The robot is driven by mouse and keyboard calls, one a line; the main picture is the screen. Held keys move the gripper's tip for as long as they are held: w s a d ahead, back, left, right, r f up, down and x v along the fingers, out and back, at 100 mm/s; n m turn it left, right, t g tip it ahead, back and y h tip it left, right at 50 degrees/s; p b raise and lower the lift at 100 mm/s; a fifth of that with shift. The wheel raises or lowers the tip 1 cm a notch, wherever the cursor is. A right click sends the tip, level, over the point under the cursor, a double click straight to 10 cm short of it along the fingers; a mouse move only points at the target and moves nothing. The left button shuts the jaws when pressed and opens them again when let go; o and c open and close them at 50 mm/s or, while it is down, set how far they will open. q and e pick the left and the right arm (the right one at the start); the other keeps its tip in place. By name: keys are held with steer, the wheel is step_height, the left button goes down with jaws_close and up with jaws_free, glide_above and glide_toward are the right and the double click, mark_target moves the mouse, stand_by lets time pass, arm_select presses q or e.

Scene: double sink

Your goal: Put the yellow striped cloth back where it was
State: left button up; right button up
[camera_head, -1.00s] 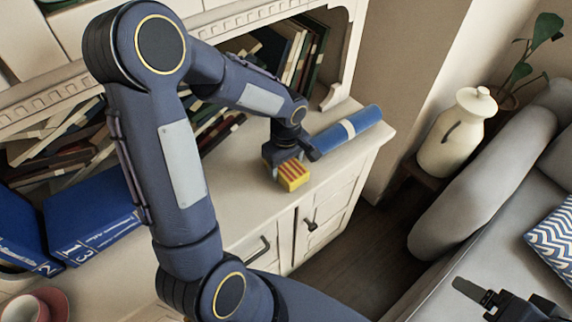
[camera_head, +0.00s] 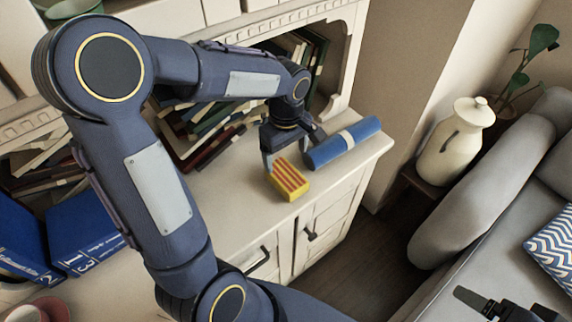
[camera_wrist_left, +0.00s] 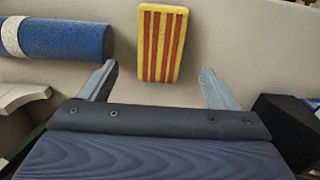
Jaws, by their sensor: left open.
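The yellow striped cloth (camera_head: 288,180), a small yellow block shape with red stripes, lies on the pale cabinet top (camera_head: 235,190) near its front edge. My left gripper (camera_head: 290,155) is open and empty just behind and above it. In the left wrist view the cloth (camera_wrist_left: 162,43) lies ahead of the two spread fingertips (camera_wrist_left: 157,72), centred between them and apart from both. My right gripper (camera_head: 492,305) shows only partly at the bottom right, over the sofa; its jaw opening is unclear.
A blue roll with a white band (camera_head: 343,143) lies right beside the left gripper; it also shows in the left wrist view (camera_wrist_left: 65,38). Leaning books (camera_head: 205,140) fill the shelf behind. Blue binders (camera_head: 85,230) stand left. A cream jar (camera_head: 455,142) and grey sofa (camera_head: 470,190) are right.

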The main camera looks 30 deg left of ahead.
arm_select(q)
steer(key=s+d+r+m+t+h, duration=0.2)
steer(key=s+r+m, duration=0.1)
steer(key=s+m, duration=0.3)
steer(key=s+d+r+m+t+h, duration=0.1)
steer(key=s+d+r+m+t, duration=0.1)
steer(key=s+m, duration=0.4)
steer(key=s+r+t, duration=0.1)
steer(key=s, duration=0.4)
steer(key=shift+r+t+h, duration=0.2)
steer(key=shift+t+h, duration=0.1)
steer(key=shift+h, duration=0.1)
steer(key=shift+r, duration=0.15)
